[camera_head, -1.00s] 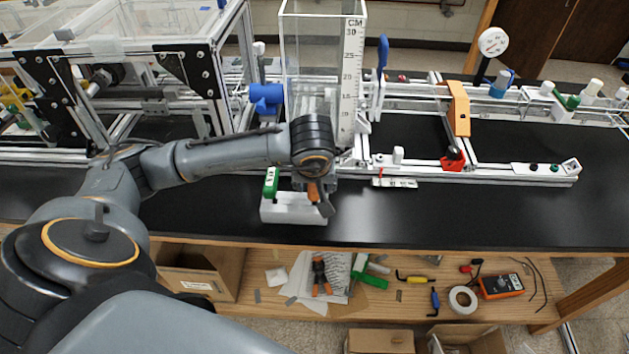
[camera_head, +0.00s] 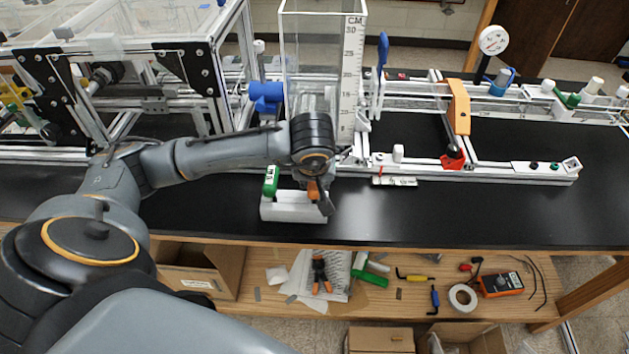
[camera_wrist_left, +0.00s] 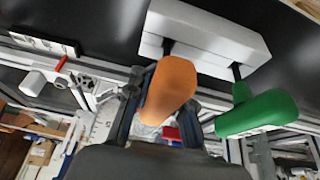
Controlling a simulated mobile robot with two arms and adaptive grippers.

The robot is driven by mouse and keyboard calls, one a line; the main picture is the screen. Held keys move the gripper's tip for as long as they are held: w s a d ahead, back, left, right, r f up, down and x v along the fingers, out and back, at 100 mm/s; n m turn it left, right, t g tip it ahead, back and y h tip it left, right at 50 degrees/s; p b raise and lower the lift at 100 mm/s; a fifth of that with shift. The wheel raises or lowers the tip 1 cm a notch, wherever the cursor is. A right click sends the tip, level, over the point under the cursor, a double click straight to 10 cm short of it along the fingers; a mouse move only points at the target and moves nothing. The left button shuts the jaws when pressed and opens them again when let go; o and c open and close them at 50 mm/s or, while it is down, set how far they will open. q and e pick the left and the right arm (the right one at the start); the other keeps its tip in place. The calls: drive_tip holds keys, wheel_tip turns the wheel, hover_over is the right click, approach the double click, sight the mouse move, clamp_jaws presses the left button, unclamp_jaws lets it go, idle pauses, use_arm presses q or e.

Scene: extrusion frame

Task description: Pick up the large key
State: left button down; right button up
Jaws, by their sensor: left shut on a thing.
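The orange-handled key (camera_wrist_left: 169,88), apparently the large key, is between the fingers of my left gripper (camera_wrist_left: 155,112) in the left wrist view. The gripper is shut on its handle. A little of the orange also shows at my left gripper (camera_head: 318,195) in the head view. A dark shaft runs between the handle and the white holder block (camera_wrist_left: 205,38); I cannot tell how deep it sits. A green-handled key (camera_wrist_left: 258,113) stands beside it in the same holder, which also shows in the head view (camera_head: 290,207). My right gripper is not in view.
A clear tank with a CM scale (camera_head: 355,75) stands right behind the gripper. A white rail assembly (camera_head: 470,172) runs to the right, with a small labelled strip (camera_head: 395,181) before it. The black bench top (camera_head: 450,215) is clear at the front right. Tools lie on the shelf below.

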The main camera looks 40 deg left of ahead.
use_arm(q)
wheel_tip(320, 180, up, 8)
drive_tip(key=shift+r+b, duration=0.2)
drive_tip(key=shift+b, duration=0.8)
drive_tip(key=shift+r, duration=0.8)
drive_tip(key=c, duration=1.9)
unclamp_jaws()
clamp_jaws()
wheel_tip(320, 180, up, 6)
drive_tip(key=p, duration=0.3)
drive_tip(key=shift+r, duration=0.25)
drive_tip(key=shift+w, duration=0.1)
